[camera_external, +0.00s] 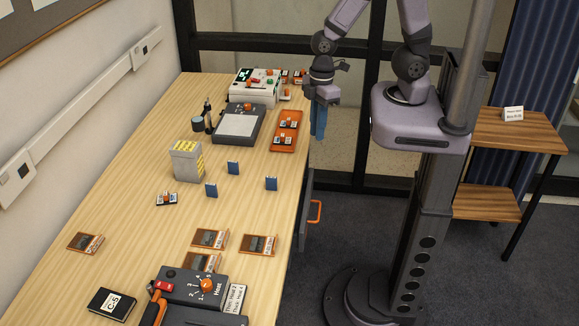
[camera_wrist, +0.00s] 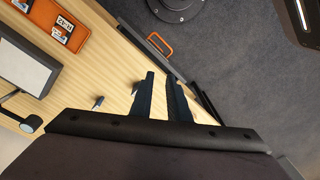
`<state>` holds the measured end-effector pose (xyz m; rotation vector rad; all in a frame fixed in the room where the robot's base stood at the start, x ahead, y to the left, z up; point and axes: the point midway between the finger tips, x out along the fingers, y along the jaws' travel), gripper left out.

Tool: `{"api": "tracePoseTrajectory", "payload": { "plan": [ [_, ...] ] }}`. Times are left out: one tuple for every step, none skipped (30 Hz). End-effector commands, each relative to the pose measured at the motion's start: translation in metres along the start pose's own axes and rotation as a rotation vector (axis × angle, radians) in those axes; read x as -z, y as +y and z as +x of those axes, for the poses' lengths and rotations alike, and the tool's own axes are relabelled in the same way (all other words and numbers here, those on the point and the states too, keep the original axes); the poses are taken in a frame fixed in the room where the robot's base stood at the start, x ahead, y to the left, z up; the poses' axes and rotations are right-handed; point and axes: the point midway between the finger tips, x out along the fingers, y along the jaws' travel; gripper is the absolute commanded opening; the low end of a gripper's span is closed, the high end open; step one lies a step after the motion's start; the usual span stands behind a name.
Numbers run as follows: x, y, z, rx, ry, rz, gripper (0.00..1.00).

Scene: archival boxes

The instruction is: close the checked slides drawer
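A drawer with a dark grey front (camera_external: 305,208) and an orange handle (camera_external: 316,211) is set in the table's right side. In the wrist view, the orange handle (camera_wrist: 159,43) stands out from a dark panel (camera_wrist: 185,82) along the table edge. The front appears to stand out from the table, but I cannot tell how far. No label is readable on it. My gripper (camera_external: 318,137) hangs beyond the table's far right edge, fingers down, apart from the handle. In the wrist view, my gripper (camera_wrist: 160,74) shows a narrow gap between its blue fingers, with nothing held.
On the wooden table (camera_external: 140,180) are an orange tray (camera_external: 285,130), a light-box device (camera_external: 238,124), a grey box (camera_external: 187,161), small blue slides (camera_external: 271,183) and brown slide holders (camera_external: 259,244). A wooden shelf (camera_external: 515,130) stands right. Floor beside the drawer is clear.

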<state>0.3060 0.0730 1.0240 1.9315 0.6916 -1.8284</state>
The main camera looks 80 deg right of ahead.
Motion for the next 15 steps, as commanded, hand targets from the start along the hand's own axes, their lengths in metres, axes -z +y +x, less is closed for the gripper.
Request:
{"api": "tracePoseTrajectory", "payload": {
  "plan": [
    [-0.006,0.007,-0.005,-0.008,-0.002,0.077,0.15],
    [-0.01,0.01,-0.008,-0.011,-0.006,0.118,0.15],
    [-0.015,0.014,-0.011,-0.016,-0.011,0.172,0.15],
    [-0.019,0.016,-0.014,-0.019,-0.015,0.208,0.15],
    [-0.022,0.019,-0.016,-0.023,-0.018,0.244,0.15],
    [-0.027,0.022,-0.019,-0.027,-0.023,0.288,0.15],
    [-0.03,0.024,-0.021,-0.031,-0.026,0.321,0.15],
    [-0.033,0.026,-0.023,-0.035,-0.028,0.354,0.15],
    [-0.038,0.029,-0.025,-0.04,-0.032,0.393,0.15],
    [-0.041,0.03,-0.027,-0.044,-0.034,0.424,0.15],
    [-0.044,0.032,-0.029,-0.048,-0.036,0.455,0.15],
    [-0.048,0.035,-0.031,-0.054,-0.04,0.492,0.15],
    [-0.051,0.036,-0.033,-0.058,-0.042,0.521,0.15],
    [-0.054,0.038,-0.034,-0.062,-0.044,0.551,0.15],
    [-0.058,0.04,-0.036,-0.068,-0.048,0.588,0.15]
  ]
}}
